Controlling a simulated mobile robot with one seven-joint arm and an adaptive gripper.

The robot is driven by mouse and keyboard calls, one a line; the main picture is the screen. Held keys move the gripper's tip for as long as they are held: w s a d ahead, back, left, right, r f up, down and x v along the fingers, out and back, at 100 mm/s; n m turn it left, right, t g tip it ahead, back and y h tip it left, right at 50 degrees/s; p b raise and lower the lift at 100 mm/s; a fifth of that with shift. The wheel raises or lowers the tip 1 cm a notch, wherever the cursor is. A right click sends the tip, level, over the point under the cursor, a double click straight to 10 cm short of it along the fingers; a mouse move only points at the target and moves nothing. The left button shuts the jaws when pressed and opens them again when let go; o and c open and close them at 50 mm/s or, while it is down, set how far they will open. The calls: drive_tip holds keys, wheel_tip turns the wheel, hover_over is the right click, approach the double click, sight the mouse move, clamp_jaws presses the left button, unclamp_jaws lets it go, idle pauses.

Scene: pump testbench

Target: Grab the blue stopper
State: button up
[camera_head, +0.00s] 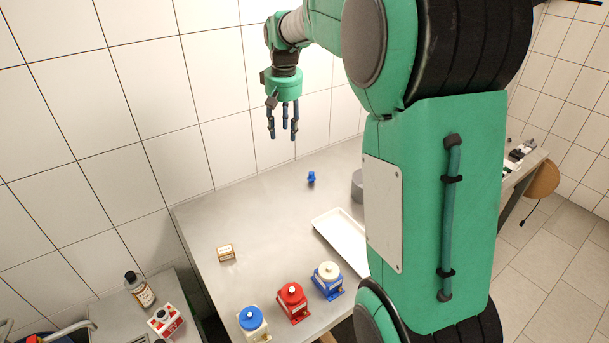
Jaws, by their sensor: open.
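A small blue stopper (311,177) stands on the grey metal table toward its back, near the tiled wall. My gripper (284,132) points down with its fingers apart and empty. In the picture it is above and slightly left of the stopper, with a clear gap between them. My arm comes in from the upper right and covers the right part of the table.
On the table (210,220) are a white tray (340,236), a grey round object (357,186) partly behind my arm, and a small brown box (226,253). Blue, red and white pumps (292,300) line the front edge. A bottle (139,289) stands on a side surface.

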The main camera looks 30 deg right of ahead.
drive_tip(key=w+d+f+g, duration=0.1)
drive_tip(key=w+d+f, duration=0.5)
drive_tip(key=d+f, duration=0.3)
drive_tip(key=w+d+f+m+g, duration=0.1)
drive_tip(key=w+d+f, duration=0.5)
drive_tip(key=d+f, duration=0.4)
drive_tip(key=shift+w+d+f+y, duration=0.2)
drive_tip(key=shift+w+d+y, duration=0.1)
drive_tip(key=shift+d, duration=0.2)
drive_tip(key=shift+f, duration=0.1)
drive_tip(key=b, duration=0.2)
hover_over(312, 172)
drive_tip(key=shift+d+f, duration=0.1)
drive_tip(key=shift+f, duration=4.15)
drive_tip(key=shift+f+b, duration=1.05)
drive_tip(key=shift+f, duration=1.55)
